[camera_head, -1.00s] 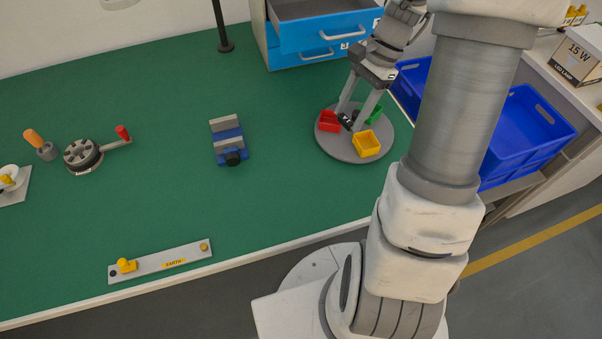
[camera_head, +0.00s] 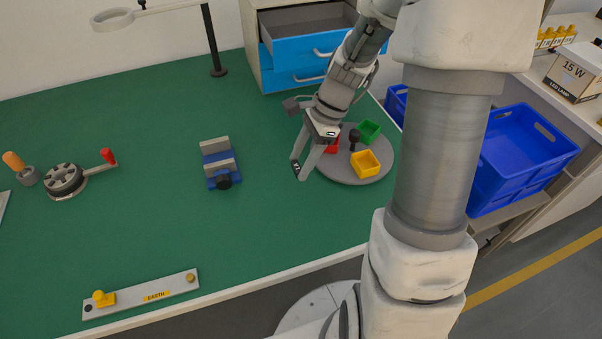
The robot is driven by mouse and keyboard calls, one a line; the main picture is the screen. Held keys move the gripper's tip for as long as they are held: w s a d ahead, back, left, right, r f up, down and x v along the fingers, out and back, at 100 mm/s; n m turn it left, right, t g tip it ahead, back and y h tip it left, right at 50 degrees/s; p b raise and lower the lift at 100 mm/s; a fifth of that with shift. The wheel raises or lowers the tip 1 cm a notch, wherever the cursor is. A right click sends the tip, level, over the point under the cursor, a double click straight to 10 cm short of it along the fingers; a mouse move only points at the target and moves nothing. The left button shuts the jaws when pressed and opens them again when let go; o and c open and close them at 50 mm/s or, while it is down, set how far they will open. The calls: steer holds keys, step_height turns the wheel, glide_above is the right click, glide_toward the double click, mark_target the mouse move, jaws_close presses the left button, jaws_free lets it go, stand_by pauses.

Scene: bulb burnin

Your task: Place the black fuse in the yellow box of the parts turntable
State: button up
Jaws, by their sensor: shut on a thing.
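My gripper (camera_head: 302,170) is over the green bench, just left of the parts turntable (camera_head: 384,171). It is shut on a small dark piece at its fingertips, which appears to be the black fuse (camera_head: 297,170); the fingers partly hide it. The grey round turntable carries a yellow box (camera_head: 366,163) at its front, a green box (camera_head: 369,131) at the back right and a red box (camera_head: 333,146) at the left, partly hidden by my gripper. The yellow box looks empty. A black knob (camera_head: 354,136) stands upright amid the boxes.
A blue-grey vise-like block (camera_head: 218,163) lies left of my gripper. A drawer unit (camera_head: 290,60) with its top drawer open stands behind. Blue crates (camera_head: 520,165) are at the right. A rotary crank (camera_head: 66,180) and an earth strip (camera_head: 140,296) are farther left.

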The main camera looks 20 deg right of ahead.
mark_target(295, 184)
steer(key=shift+f+b, duration=0.65)
steer(key=shift+f, duration=1.4)
steer(key=shift+f, duration=0.1)
steer(key=o, duration=1.3)
